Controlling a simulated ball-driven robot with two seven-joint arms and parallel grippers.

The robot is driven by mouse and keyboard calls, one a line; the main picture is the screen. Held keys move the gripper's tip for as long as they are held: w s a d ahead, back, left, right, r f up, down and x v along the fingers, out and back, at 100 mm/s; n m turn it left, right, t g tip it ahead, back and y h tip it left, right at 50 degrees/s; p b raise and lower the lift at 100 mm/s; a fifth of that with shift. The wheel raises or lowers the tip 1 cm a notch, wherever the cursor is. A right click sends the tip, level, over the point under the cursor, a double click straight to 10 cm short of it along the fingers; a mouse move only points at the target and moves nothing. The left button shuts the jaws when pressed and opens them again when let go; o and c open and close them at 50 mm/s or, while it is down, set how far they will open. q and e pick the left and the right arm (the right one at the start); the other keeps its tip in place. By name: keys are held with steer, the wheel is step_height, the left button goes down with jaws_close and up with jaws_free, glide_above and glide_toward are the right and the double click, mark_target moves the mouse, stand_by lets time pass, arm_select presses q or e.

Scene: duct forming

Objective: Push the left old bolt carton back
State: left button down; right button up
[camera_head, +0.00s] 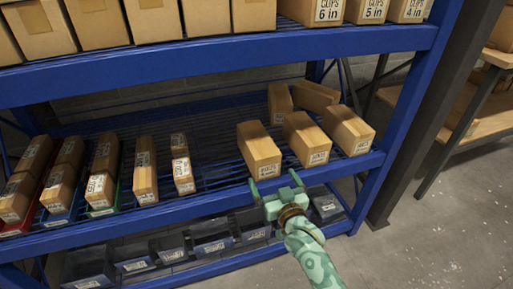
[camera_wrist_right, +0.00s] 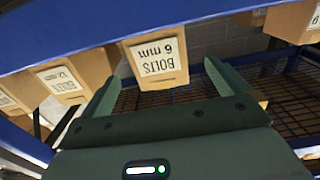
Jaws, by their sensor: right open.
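The left old bolt carton (camera_head: 259,150) is a brown box at the front of the middle shelf, the leftmost of the front bolt cartons. Its white label reads BOLTS 6 mm, upside down in the right wrist view (camera_wrist_right: 155,62). My right gripper (camera_head: 275,184) is open and empty in front of the shelf edge, just below this carton's front face. In the right wrist view, the carton's face shows between the spread fingers (camera_wrist_right: 160,74); I cannot tell whether they touch it. My left gripper is not in view.
Two more front cartons (camera_head: 306,138) (camera_head: 349,129) stand to the right, with others behind. Small cartons (camera_head: 145,170) stand at the shelf's left. The blue shelf beam (camera_head: 200,205) runs along the front. Bare wire deck (camera_head: 215,140) shows left of the carton.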

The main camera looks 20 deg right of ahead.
mark_target(266, 170)
steer(key=shift+a, duration=0.3)
steer(key=shift+w+b, duration=0.4)
steer(key=shift+w, duration=1.2)
steer(key=shift+w+b, duration=0.45)
steer(key=shift+w, duration=0.65)
steer(key=shift+w+a, duration=0.1)
